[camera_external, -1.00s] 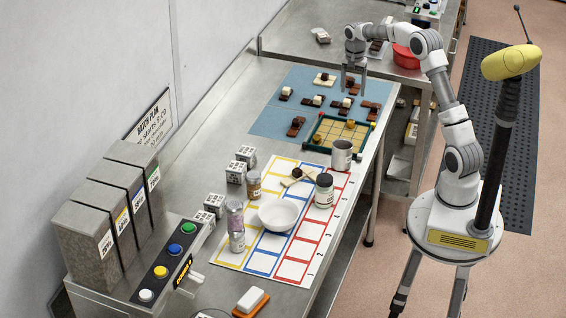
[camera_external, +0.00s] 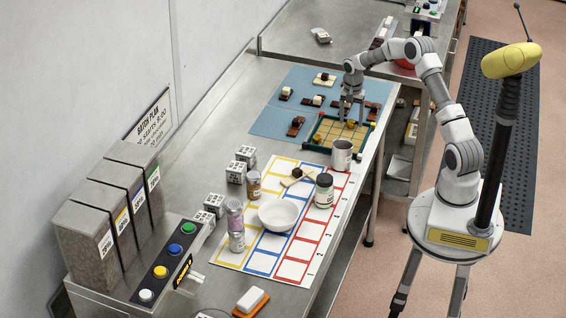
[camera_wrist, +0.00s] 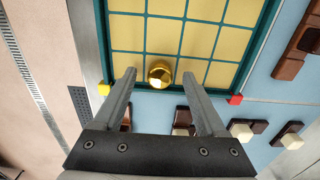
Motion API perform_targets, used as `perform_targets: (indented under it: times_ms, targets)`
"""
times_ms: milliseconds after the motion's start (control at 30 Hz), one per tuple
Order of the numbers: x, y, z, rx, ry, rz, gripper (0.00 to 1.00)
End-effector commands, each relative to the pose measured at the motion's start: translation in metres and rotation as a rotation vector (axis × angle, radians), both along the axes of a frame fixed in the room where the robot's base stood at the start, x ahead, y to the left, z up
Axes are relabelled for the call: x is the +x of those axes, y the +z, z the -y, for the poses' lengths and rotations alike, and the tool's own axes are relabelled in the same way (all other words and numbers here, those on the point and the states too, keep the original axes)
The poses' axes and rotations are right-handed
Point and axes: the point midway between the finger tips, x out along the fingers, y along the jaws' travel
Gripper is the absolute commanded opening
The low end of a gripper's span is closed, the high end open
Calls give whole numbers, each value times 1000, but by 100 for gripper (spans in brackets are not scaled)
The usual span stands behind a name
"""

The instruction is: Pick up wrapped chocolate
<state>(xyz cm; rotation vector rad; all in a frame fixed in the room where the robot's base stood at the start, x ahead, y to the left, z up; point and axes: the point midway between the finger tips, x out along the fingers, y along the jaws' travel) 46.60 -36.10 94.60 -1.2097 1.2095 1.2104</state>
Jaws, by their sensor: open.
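The wrapped chocolate is a shiny gold ball (camera_wrist: 159,73) on the yellow grid board, near the board's edge in the wrist view. It also shows as a small gold spot (camera_external: 350,124) in the external view. My gripper (camera_external: 352,121) is open and points down over the far part of the board. In the wrist view the open fingers (camera_wrist: 160,88) point toward the gold ball, which appears between their tips. Nothing is held. I cannot tell how far the tips are above the board.
The green-framed grid board (camera_external: 316,143) has coloured corners. Brown and cream chocolate pieces (camera_external: 324,80) lie on the blue mat (camera_external: 268,124) around it. A metal cup (camera_external: 342,155) stands close to the board's near corner. A white bowl (camera_external: 278,215) and jars stand farther off.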

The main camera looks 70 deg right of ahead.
Motion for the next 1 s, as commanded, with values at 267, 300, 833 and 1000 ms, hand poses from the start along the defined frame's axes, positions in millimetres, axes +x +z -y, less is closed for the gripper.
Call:
perform_targets:
  times_ms: [267,300,833,1000]
  targets:
    - [0,-4,0,-1,-1,2,74]
    - [0,-4,0,-1,-1,2,69]
    - [0,-4,0,-1,0,1,0]
    - [0,-3,0,-1,0,2,0]
